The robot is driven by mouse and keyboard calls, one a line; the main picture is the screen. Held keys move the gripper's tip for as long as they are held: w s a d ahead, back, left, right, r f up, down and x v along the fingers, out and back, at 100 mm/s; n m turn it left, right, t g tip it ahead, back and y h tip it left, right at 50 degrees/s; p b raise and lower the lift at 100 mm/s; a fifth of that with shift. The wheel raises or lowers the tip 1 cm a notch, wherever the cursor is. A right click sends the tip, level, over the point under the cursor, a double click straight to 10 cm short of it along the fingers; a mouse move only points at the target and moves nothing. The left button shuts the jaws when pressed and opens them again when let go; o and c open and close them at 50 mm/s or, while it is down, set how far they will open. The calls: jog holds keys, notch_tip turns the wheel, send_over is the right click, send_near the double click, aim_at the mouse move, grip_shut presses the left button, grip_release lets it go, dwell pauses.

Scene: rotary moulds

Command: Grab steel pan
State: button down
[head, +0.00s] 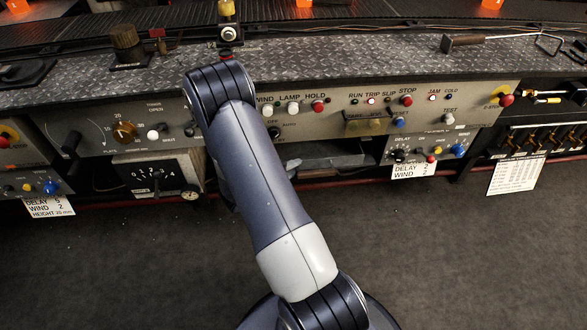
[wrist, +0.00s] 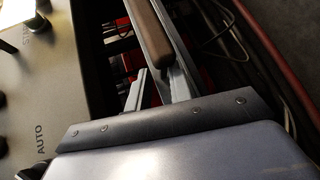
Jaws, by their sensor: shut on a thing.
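In the head view my arm bends down in front of the console and hides the gripper. A grey metal slab (head: 345,157) shows under the console right of my arm; I cannot tell whether it is the same pan.
The console panel (head: 340,105) with knobs and buttons runs above and close to my wrist. In the wrist view a brown handle (wrist: 150,35), grey metal bars (wrist: 135,95) and a red hose (wrist: 275,55) lie beyond the riveted edge. The floor (head: 450,260) in front is clear.

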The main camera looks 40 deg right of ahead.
jog(key=c, duration=1.5)
grip_release()
jog(key=shift+s+f, duration=0.15)
jog(key=shift+f, duration=0.25)
jog(key=o, duration=0.3)
jog(key=shift+r, duration=0.15)
jog(key=shift+a, duration=0.1)
jog(key=v, duration=1)
jog(key=shift+a+r+p, duration=0.2)
jog(key=shift+a+p, duration=0.05)
jog(key=shift+p, duration=0.15)
jog(key=shift+c, duration=0.2)
